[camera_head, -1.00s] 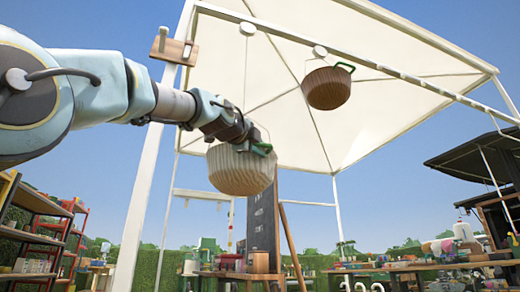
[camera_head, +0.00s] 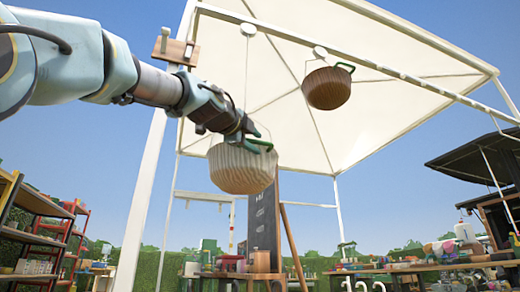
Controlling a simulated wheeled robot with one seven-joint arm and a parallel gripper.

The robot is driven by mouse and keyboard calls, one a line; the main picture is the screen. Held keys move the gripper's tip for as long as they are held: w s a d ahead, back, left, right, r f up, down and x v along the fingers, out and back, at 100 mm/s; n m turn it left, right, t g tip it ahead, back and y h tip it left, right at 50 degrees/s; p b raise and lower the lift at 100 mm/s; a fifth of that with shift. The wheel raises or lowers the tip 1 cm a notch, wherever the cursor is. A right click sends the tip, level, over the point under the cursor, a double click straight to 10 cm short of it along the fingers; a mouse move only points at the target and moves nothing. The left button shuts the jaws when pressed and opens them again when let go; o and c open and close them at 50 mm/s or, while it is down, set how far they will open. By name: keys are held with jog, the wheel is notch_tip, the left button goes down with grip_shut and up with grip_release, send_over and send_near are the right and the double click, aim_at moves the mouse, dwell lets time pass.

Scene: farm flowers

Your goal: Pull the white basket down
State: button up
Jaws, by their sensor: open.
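The white basket (camera_head: 242,169) is ribbed and hangs by thin lines from a round white fitting (camera_head: 248,29) under the canopy. It has a green handle (camera_head: 262,146) at its upper right rim. My gripper (camera_head: 256,137) is at the basket's top edge, close to the green handle, and it is open. The fingertips are small and partly merge with the handle, so I cannot tell whether they touch it or go around it.
A brown basket (camera_head: 327,88) hangs to the right, higher up. A white canopy post (camera_head: 152,170) stands left of the basket, below my arm. A blackboard (camera_head: 262,220) and a table with pots (camera_head: 240,274) are below. Open air lies right of the white basket.

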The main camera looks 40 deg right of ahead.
jog(key=b+v, duration=0.1)
jog(key=v, duration=0.5)
jog(key=shift+a, duration=0.25)
jog(key=shift+s+f, duration=0.1)
jog(key=shift+s, duration=0.05)
